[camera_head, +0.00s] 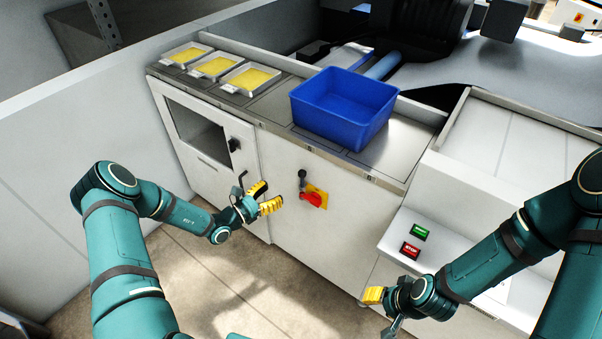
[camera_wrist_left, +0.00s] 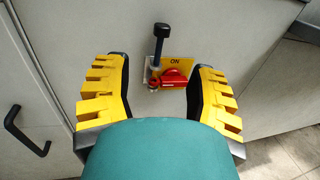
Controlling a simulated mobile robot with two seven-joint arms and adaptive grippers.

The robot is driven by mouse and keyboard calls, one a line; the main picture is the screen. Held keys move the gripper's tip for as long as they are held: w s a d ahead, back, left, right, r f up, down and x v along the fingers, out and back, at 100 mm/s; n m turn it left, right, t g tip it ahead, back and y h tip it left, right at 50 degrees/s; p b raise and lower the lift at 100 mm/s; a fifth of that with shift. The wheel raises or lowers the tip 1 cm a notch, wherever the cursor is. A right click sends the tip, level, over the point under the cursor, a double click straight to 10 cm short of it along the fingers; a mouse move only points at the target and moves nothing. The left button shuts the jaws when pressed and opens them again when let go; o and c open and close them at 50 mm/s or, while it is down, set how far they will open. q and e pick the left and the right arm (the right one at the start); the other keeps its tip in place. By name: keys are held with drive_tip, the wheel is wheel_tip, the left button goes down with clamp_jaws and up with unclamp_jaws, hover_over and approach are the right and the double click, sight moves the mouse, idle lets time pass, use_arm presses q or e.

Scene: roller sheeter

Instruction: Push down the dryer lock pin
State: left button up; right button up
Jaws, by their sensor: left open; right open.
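The dryer lock pin is a dark pin with a knob (camera_head: 302,176) on the cabinet front, just above and left of a red rotary switch (camera_head: 311,198) on a yellow plate. In the left wrist view the pin (camera_wrist_left: 161,42) stands upright above the red switch (camera_wrist_left: 174,76), beside the word ON. My left gripper (camera_head: 266,197) is open and empty, left of the pin and in front of the cabinet. In the left wrist view its yellow fingers (camera_wrist_left: 165,98) lie on either side of the switch. My right gripper (camera_head: 376,312) is at the lower right, away from the pin.
A blue bin (camera_head: 342,107) and several yellow-filled trays (camera_head: 250,77) stand on the counter. A door with a window (camera_head: 198,130) and dark handle (camera_head: 235,145) is left of the switch. Green (camera_head: 420,232) and red (camera_head: 410,250) buttons are at right. Floor before the cabinet is free.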

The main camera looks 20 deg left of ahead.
sight(302, 175)
use_arm(q)
drive_tip(key=b+x, duration=0.1)
drive_tip(key=x, duration=1.1)
drive_tip(key=shift+w+d, duration=0.25)
drive_tip(key=shift+w, duration=0.05)
clamp_jaws()
